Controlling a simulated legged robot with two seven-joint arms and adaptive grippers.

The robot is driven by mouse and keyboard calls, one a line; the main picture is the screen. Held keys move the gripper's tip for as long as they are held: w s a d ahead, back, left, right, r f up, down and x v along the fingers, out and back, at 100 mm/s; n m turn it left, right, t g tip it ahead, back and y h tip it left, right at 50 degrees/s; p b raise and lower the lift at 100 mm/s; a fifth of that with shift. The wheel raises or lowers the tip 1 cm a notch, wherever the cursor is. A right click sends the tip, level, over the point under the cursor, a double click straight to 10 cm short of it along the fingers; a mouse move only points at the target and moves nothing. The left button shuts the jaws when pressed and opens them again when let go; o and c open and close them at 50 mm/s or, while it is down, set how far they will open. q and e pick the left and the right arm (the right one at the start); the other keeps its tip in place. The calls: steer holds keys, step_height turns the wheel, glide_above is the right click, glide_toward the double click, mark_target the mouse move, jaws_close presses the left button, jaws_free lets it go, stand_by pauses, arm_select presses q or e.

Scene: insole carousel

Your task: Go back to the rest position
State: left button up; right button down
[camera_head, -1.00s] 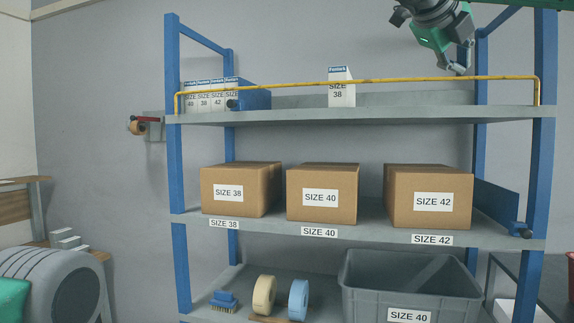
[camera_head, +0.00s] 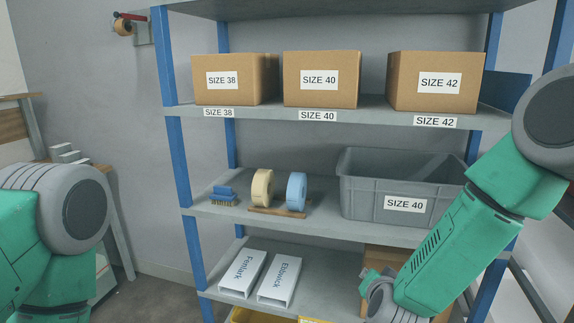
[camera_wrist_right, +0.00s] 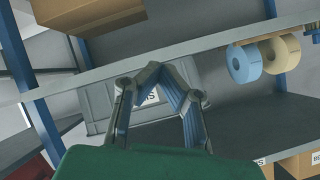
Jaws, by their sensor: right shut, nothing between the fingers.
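My right gripper (camera_wrist_right: 158,72) is shut and empty in the right wrist view, its fingers meeting at the tips. Behind it in that view is the grey bin (camera_wrist_right: 98,108). In the head view my right green forearm comes in from the right and slopes down in front of the shelf rack. Its wrist is at the bottom edge, and the right gripper's fingers do not show there. Part of my left arm shows at the lower left. My left gripper is outside the view.
Boxes size 38 (camera_head: 228,88), 40 (camera_head: 345,87) and 42 (camera_head: 404,78) stand on a shelf. Below are a brush (camera_head: 222,192), tape rolls (camera_head: 263,187) and a grey bin (camera_head: 380,187). Lower are two white boxes (camera_head: 245,273) and a brown box partly behind my forearm.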

steer(key=s+f+n+g+y+b, duration=0.25)
steer(key=s+f+n+g, duration=0.3)
steer(key=s+f, duration=1.35)
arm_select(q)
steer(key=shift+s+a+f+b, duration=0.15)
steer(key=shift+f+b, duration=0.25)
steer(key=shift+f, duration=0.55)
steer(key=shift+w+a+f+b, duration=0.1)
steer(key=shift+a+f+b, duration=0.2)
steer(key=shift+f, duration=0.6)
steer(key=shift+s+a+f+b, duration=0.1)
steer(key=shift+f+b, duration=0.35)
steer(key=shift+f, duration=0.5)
arm_select(e)
steer(key=s+d+f+n+g, duration=0.1)
steer(key=s+d+f+g, duration=0.1)
steer(key=s, duration=0.8)
steer(key=s+d+f+n+g, duration=0.1)
steer(key=s+d+g, duration=0.3)
steer(key=s, duration=0.6)
steer(key=shift+s+d+f+n+h, duration=0.3)
steer(key=shift+d+f, duration=0.25)
steer(key=shift+f, duration=0.25)
